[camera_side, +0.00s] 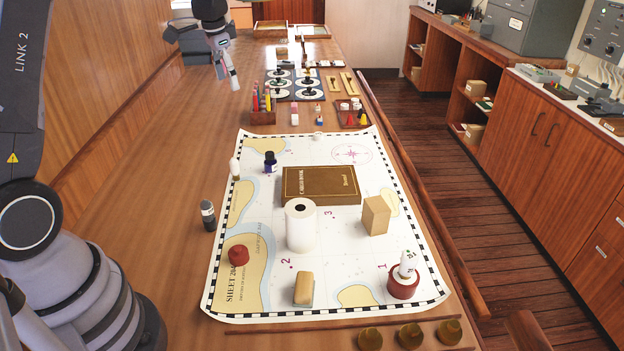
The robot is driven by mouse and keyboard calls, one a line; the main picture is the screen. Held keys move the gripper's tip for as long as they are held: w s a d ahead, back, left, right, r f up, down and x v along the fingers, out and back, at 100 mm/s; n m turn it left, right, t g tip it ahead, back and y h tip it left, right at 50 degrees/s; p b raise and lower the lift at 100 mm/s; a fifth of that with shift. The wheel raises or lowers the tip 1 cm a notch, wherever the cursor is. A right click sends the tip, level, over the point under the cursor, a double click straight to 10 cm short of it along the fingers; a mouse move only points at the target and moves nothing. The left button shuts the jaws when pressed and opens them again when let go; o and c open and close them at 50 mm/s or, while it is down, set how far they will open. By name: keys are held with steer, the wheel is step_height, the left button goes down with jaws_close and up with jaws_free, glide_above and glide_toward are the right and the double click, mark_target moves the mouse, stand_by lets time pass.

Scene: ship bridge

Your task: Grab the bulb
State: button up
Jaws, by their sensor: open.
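A small white piece with a brownish base (235,170), which looks like the bulb, stands upright at the left edge of the chart. A white piece with dark marks (407,262) stands in a round red holder (403,288) at the chart's front right; I cannot tell whether it is a bulb. My gripper (229,66) is open, high at the top left, well behind and above the chart. It is apart from both pieces, and nothing shows between its fingers.
The chart (345,262) carries a brown book (320,186), a white roll (300,228), a tan box (375,215), a wooden block (303,288) and a red cap (238,255). A dark cylinder (208,215) stands left of it. Brass knobs (410,335) line the front.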

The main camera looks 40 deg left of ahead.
steer(key=w+a+f+g, duration=0.1)
steer(key=w+a+f, duration=0.4)
steer(key=f, duration=0.4)
steer(key=m, duration=0.1)
glide_above(236, 170)
steer(key=shift+g+h, duration=0.3)
steer(key=shift+g, duration=0.1)
steer(key=f, duration=0.8)
steer(key=shift+w+a+f, duration=0.1)
steer(key=shift+w+a, duration=0.25)
step_height(236, 170, down, 8)
steer(key=shift+a+f, duration=0.25)
steer(key=shift+f, duration=2.95)
steer(key=c, duration=1)
steer(key=shift+r, duration=0.1)
